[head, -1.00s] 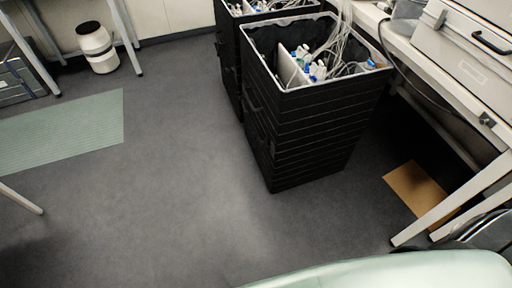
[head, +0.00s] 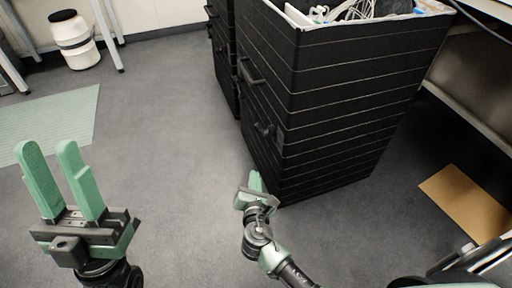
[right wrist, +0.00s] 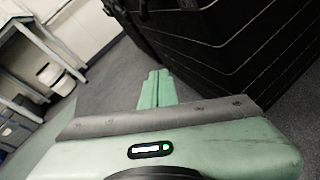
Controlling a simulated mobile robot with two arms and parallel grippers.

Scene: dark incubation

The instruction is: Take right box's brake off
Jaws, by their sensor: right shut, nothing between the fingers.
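The right box (head: 325,100) is a tall black ribbed bin with bottles and tubing in its open top. Its near lower corner is beside my right gripper (head: 255,181), which is low by the floor, just left of the box. In the right wrist view the box (right wrist: 230,45) fills the upper right and my right fingers (right wrist: 155,88) are together with nothing between them. I cannot tell whether the fingers touch the box. No brake can be made out. My left gripper (head: 55,172) is open and empty over the floor at the left.
A second black box (head: 222,50) stands behind and left of the right box. A white container (head: 75,42) stands at the back left, near a green mat (head: 50,125). A brown board (head: 468,203) lies under the bench on the right. The middle floor is clear.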

